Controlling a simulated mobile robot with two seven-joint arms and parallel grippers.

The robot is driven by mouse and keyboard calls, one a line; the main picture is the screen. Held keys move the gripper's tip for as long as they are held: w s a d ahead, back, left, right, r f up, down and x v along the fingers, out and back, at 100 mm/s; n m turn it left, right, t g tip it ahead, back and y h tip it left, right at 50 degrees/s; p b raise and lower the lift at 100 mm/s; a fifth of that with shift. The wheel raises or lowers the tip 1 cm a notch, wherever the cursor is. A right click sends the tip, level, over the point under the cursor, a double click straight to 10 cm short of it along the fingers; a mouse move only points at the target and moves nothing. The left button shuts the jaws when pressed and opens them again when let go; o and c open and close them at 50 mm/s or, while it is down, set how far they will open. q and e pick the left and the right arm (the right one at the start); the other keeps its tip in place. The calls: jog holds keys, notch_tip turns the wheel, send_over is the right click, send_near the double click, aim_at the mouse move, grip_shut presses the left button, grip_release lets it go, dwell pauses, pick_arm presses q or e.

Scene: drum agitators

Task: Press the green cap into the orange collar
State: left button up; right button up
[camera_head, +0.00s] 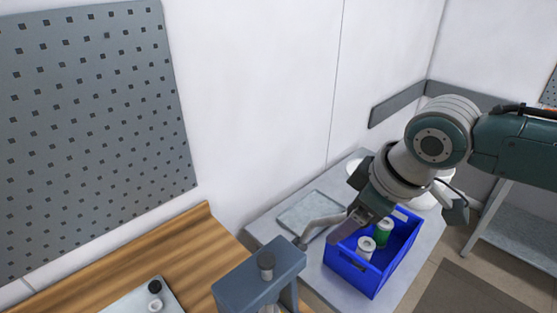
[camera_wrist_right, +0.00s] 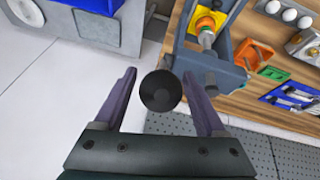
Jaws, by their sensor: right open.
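My right gripper (camera_head: 343,232) is over the near left side of the blue crate, by the end of a grey lever (camera_head: 322,222) on the press (camera_head: 258,272). In the right wrist view my right gripper (camera_wrist_right: 160,84) is open, with a round black knob (camera_wrist_right: 161,91) between its fingers; I cannot tell whether they touch it. That view also shows the press (camera_wrist_right: 205,77), with an orange collar-like part (camera_wrist_right: 206,39) on a yellow piece inside its frame. My left gripper is out of view.
The blue crate (camera_head: 352,273) holds a green part with a white top (camera_head: 383,233) and a whitish part (camera_head: 366,246). A grey tray (camera_head: 300,212) lies behind the lever. A wooden bench (camera_head: 130,262) stands left. The wrist view shows an orange holder (camera_wrist_right: 248,54) and blue tray (camera_wrist_right: 292,97).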

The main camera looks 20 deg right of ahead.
grip_shut()
dwell(0.6)
dwell(0.8)
